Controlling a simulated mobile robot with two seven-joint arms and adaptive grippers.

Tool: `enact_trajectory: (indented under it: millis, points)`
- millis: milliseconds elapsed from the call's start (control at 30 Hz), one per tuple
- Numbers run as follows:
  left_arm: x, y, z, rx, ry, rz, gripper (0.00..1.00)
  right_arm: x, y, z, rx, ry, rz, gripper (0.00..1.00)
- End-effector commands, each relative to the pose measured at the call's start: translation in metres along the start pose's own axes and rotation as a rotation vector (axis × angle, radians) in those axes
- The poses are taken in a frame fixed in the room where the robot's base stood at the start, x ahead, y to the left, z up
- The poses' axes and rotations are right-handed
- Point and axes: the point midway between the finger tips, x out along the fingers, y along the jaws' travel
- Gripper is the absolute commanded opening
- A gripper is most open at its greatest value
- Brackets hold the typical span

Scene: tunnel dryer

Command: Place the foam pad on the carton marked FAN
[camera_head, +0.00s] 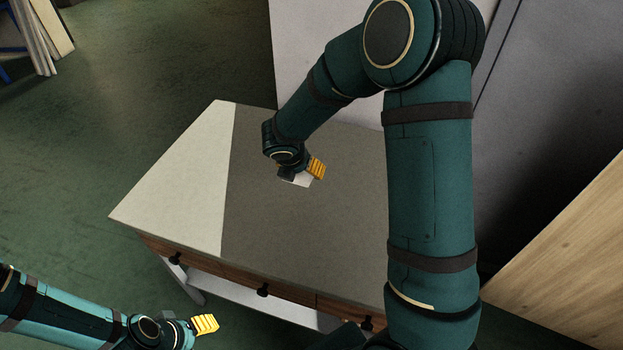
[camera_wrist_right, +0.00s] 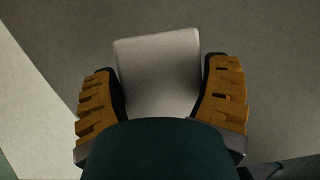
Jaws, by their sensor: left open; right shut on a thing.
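A pale, flat-faced block with rounded corners, which looks like the foam pad (camera_head: 301,181), is at the middle of the table. It also shows in the right wrist view (camera_wrist_right: 158,68), between the yellow ridged fingers. My right gripper (camera_head: 304,172) is shut on it, with a finger on either side (camera_wrist_right: 164,92). I cannot tell whether the pad touches the tabletop or is just above it. My left gripper (camera_head: 205,324) is open and empty, low at the left, in front of the table. I see no carton marked FAN in either view.
The table (camera_head: 177,188) has a bare top, pale at the left and grey-brown elsewhere, and drawers with dark knobs (camera_head: 263,290). A pale wall or cabinet (camera_head: 310,50) stands behind it. A wooden surface (camera_head: 570,270) is at the right. Boards (camera_head: 45,35) lean at top left.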

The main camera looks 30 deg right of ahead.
Motion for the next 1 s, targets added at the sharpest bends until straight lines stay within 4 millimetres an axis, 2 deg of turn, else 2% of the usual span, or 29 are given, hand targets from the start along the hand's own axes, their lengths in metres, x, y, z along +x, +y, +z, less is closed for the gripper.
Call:
enact_trajectory:
  millis: [167,433,667,867,1000]
  points:
    - [0.004,-0.002,0.0,0.0,0.001,0.0,0.57,0.007,0.001,-0.003,-0.054,0.002,0.027,0.56]
    - [0.022,-0.008,-0.002,0.001,0.009,-0.001,0.57,0.048,0.001,-0.025,-0.056,0.003,0.028,0.56]
    - [0.027,-0.01,-0.003,0.002,0.013,-0.001,0.57,0.062,0.001,-0.032,-0.053,0.002,0.028,0.56]
    - [0.038,-0.014,-0.004,0.003,0.018,-0.001,0.57,0.086,0.0,-0.046,-0.053,0.003,0.026,0.56]
    - [0.038,-0.014,-0.005,0.003,0.02,-0.001,0.57,0.087,0.001,-0.046,-0.052,0.001,0.028,0.56]
